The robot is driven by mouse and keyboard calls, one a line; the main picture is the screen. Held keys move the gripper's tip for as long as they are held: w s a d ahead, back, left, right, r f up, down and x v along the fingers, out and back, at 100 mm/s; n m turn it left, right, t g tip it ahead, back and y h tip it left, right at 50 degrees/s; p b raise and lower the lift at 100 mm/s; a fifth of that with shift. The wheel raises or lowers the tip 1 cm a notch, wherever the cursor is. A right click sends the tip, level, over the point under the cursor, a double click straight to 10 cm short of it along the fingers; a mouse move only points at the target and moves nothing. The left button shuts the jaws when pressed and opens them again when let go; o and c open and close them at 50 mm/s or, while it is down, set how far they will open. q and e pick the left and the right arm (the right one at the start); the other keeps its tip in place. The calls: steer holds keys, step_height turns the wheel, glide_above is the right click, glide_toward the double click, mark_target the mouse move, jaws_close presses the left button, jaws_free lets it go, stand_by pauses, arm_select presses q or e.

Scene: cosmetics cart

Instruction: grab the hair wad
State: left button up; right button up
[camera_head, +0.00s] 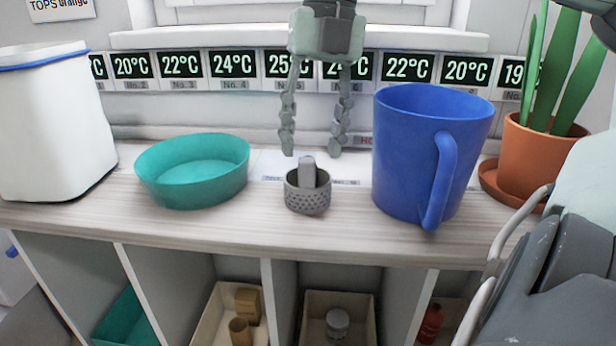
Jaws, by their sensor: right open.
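A small grey perforated cup (308,199) stands on the wooden top near its middle. A grey upright piece (307,172) sticks up out of it; it may be the hair wad, but I cannot tell for sure. My right gripper (312,150) hangs from above with its two fingers apart and pointing down. The fingertips are just above the piece in the picture, one to each side, with nothing between them. My left gripper is not in view.
A teal bowl (193,171) stands left of the cup and a large blue mug (425,150) close to its right. A white bin (52,125) is far left. A potted plant (538,158) is at the right. Open compartments with trays lie below.

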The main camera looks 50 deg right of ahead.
steer(key=shift+a+f, duration=0.2)
steer(key=shift+f, duration=0.65)
steer(key=shift+c, duration=0.2)
steer(key=c, duration=0.8)
